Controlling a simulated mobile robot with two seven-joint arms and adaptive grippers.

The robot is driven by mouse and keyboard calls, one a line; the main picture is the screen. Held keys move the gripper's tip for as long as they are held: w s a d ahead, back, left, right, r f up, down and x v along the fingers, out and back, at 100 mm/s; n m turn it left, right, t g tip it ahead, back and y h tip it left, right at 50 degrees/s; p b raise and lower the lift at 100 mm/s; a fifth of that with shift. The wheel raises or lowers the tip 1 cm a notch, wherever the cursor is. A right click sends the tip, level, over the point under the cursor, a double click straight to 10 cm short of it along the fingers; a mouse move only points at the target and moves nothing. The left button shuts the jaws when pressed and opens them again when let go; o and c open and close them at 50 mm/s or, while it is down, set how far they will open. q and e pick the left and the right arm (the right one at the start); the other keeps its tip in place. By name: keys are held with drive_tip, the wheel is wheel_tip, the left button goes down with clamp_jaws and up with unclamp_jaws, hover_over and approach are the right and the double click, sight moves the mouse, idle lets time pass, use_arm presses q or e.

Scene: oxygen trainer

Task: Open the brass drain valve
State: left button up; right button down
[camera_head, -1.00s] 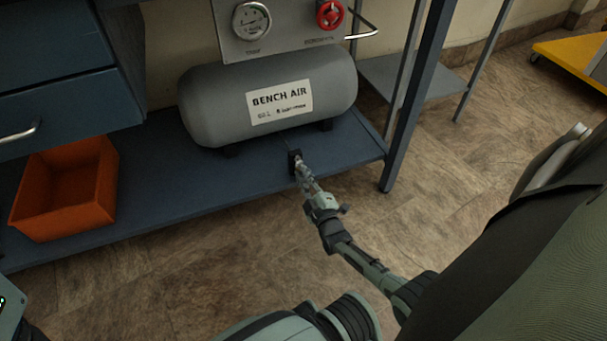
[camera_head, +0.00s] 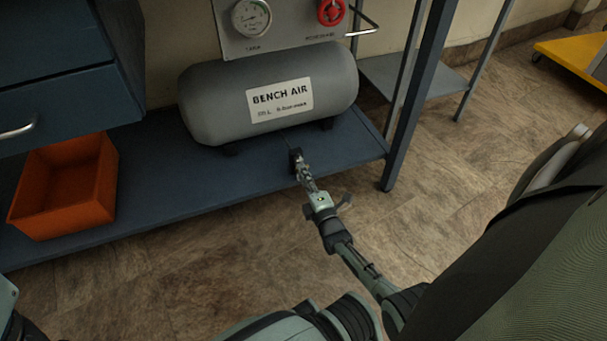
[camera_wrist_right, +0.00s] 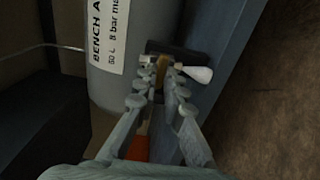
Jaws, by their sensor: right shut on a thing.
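The brass drain valve (camera_wrist_right: 161,72) shows in the right wrist view as a small brass piece at a black block, with a pale lever end (camera_wrist_right: 197,74) sticking out to the right. In the head view the black block (camera_head: 295,157) is below the grey tank, and the valve is mostly hidden by my gripper. My right gripper (camera_head: 304,174) reaches it from the front. In the right wrist view its fingers (camera_wrist_right: 161,88) are shut on the valve, one on each side. My left gripper is not in view.
The grey tank labelled BENCH AIR (camera_head: 225,98) sits on the blue shelf (camera_head: 190,185). A gauge (camera_head: 251,17) and a red knob (camera_head: 331,11) are above it. An orange bin (camera_head: 62,200) is at left. A blue post (camera_head: 408,125) stands right of my gripper. Floor in front is open.

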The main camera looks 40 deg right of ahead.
idle(0.4)
drive_tip(key=c, duration=1.6)
unclamp_jaws()
drive_tip(key=shift+r, duration=5)
